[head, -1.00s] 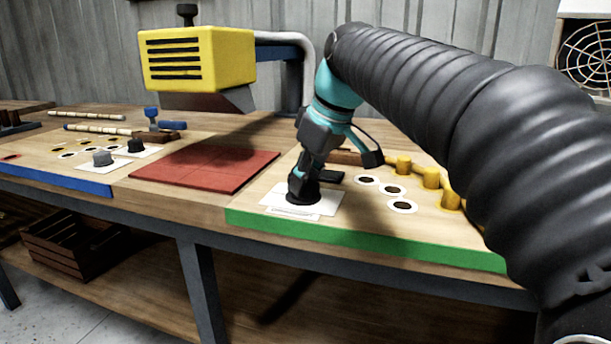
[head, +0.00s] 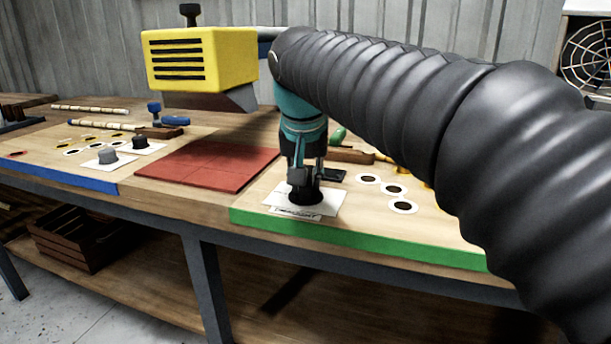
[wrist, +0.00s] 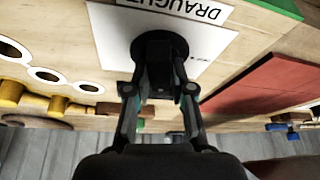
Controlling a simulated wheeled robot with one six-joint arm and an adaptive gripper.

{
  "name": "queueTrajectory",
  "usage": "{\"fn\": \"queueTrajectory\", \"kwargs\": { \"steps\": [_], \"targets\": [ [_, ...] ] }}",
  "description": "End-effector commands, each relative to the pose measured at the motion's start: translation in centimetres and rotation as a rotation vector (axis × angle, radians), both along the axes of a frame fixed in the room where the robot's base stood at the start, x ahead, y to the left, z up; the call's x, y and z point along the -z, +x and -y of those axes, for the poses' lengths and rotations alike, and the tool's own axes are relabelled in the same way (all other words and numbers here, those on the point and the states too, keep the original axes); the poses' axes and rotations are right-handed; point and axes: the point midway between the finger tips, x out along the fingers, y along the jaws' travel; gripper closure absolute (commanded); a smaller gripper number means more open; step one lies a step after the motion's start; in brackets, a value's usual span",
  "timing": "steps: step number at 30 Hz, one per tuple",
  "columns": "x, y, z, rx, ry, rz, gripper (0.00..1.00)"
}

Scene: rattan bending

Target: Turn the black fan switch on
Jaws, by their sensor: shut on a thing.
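The black knob (head: 304,199) sits on a white label plate (head: 327,201) at the front of the green-edged bench section. In the wrist view the knob (wrist: 159,42) is round and dark, and its plate (wrist: 112,32) reads "DRAUGHT", upside down. My gripper (head: 304,180) points straight down over it, its fingers shut on the knob from two sides. The wrist view shows the gripper (wrist: 160,90) with a finger on either side of the knob's raised grip. The knob's pointer direction is hard to tell. A fan (head: 590,58) behind a round guard is at the upper right.
A red tiled pad (head: 205,166) lies left of the plate, below a yellow hood (head: 200,58). Two other knobs, grey (head: 107,155) and black (head: 140,142), stand on the blue-edged section. Yellow pegs and ringed holes (head: 403,207) lie to the right.

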Motion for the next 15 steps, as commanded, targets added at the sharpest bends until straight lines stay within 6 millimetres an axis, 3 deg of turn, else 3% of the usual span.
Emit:
{"fn": "queueTrajectory", "kwargs": {
  "steps": [15],
  "targets": [
    [0.07,0.02,-0.17,0.260,0.001,-0.002,1.00]
  ]
}}
